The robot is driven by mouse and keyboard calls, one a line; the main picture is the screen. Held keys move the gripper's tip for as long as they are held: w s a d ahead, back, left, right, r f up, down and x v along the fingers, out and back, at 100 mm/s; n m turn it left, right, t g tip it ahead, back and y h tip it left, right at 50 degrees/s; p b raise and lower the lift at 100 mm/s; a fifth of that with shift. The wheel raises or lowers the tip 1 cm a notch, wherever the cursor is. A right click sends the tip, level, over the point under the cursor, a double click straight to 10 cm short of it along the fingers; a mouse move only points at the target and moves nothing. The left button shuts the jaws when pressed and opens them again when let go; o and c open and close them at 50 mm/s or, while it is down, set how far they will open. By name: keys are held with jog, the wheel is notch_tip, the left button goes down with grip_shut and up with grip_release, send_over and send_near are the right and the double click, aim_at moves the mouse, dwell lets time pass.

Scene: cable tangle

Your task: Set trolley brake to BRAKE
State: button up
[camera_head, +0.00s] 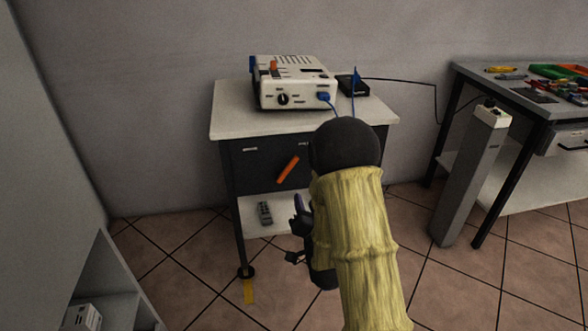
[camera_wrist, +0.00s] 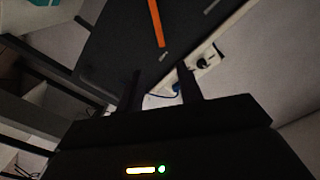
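The trolley (camera_head: 222,125) has a pale top and a dark front panel (camera_head: 255,170). An orange lever (camera_head: 288,169) sits on that panel, tilted with its upper end to the right. Small labels, too small to read, sit at the panel's upper left (camera_head: 250,149) and upper right (camera_head: 303,144). My gripper (camera_head: 297,212) is in front of the trolley, below and right of the lever, partly hidden by my arm. In the wrist view my gripper (camera_wrist: 161,82) has its two dark fingers apart with nothing held between them. The orange lever (camera_wrist: 157,22) lies beyond the fingertips, apart from them.
A white device (camera_head: 290,85) with a knob and blue plug stands on the trolley, beside a black box (camera_head: 352,86). A remote-like object (camera_head: 265,213) lies on the lower shelf. A grey post (camera_head: 470,180) and a cluttered workbench (camera_head: 530,95) stand right. Floor is open at left.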

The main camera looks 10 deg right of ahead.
aim_at(293, 164)
jog(key=shift+w, duration=0.15)
jog(key=w+b, duration=0.3)
jog(key=w, duration=1.4)
jog(key=shift+w, duration=0.1)
jog(key=shift+c, duration=0.3)
grip_shut()
